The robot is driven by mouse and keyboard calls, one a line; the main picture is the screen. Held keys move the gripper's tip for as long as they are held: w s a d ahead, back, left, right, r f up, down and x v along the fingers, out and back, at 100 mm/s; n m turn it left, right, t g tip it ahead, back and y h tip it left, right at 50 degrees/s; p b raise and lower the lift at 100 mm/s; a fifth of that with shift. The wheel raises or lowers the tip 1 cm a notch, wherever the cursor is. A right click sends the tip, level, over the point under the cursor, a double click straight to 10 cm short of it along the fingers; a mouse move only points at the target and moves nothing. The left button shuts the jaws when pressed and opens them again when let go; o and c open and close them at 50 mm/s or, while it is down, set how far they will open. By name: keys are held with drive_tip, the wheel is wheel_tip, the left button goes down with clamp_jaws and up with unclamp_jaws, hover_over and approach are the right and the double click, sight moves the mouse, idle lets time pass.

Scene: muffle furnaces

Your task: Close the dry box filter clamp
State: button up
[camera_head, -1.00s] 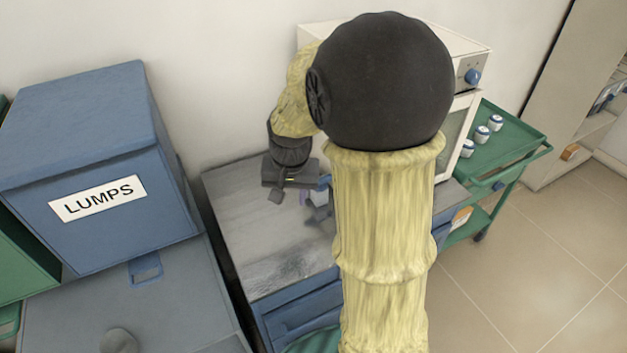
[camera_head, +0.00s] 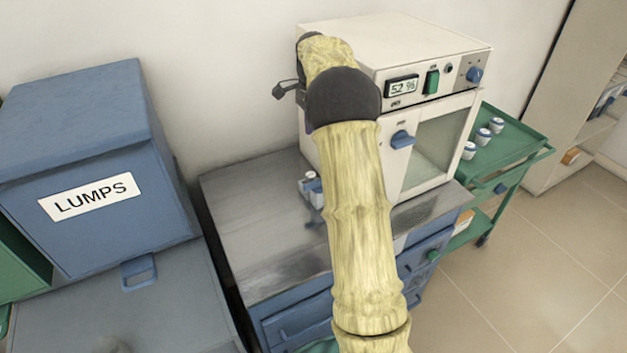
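The white dry box (camera_head: 383,50) stands on the grey bench top (camera_head: 250,220), with a lit display reading 52 %, a green switch, a blue knob and a door with a blue handle. A small white and blue fitting (camera_head: 312,188) shows low at the box's left front corner; I cannot tell whether it is the filter clamp or which way it is set. My gripper (camera_head: 280,90) is at the upper left edge of the box, well above that fitting, and largely hidden by my arm. Its opening cannot be made out, and nothing is seen in it.
A blue bin marked LUMPS (camera_head: 100,170) stands to the left. A green cart (camera_head: 515,150) with several small white and blue jars is to the right of the box. Blue drawers (camera_head: 300,320) are under the bench top. The bench top's left part is clear.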

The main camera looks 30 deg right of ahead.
sight(313, 182)
wheel_tip(313, 182, down, 17)
drive_tip(key=shift+f, duration=0.2)
idle(0.7)
clamp_jaws()
